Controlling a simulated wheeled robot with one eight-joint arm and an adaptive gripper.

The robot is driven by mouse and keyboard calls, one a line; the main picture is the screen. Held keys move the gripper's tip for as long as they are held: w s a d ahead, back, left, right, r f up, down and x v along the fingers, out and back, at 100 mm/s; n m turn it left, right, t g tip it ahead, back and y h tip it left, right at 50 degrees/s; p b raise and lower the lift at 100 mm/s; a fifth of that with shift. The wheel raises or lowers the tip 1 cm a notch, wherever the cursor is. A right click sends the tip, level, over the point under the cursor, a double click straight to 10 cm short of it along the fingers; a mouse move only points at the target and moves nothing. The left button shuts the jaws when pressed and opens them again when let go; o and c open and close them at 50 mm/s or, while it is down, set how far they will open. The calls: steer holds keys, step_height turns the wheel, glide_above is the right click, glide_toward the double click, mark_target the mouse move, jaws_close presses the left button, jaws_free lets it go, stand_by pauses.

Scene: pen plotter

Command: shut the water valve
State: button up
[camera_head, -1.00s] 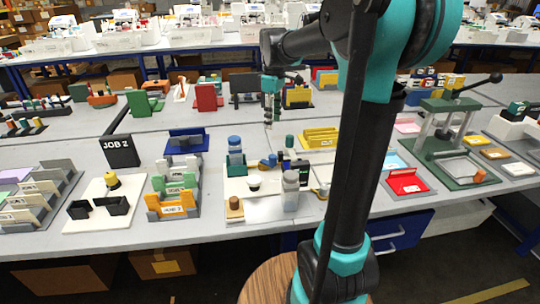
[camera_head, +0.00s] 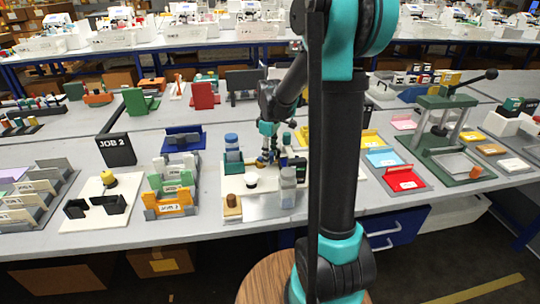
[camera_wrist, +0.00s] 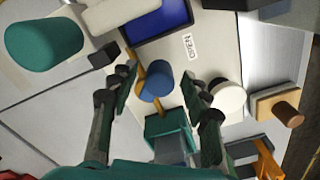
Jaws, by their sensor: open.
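The valve appears to be the blue round knob (camera_wrist: 157,80) with a yellow-orange lever across it, in the middle of the wrist view. A white label reading OPEN (camera_wrist: 188,45) lies flat beside it. My gripper (camera_wrist: 160,84) is open, with one finger to each side of the knob in the picture; I see no contact with it. In the head view my gripper (camera_head: 268,146) hangs over the back of the white station board (camera_head: 262,209), and the valve is mostly hidden there.
Close around are a teal holder (camera_wrist: 166,137), a white round cup (camera_wrist: 229,97), a wooden block with a brown knob (camera_wrist: 277,105), a blue screen (camera_wrist: 160,18) and a green cylinder (camera_wrist: 40,40).

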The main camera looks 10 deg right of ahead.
steer(key=shift+f, duration=0.2)
jaws_close()
stand_by(0.3)
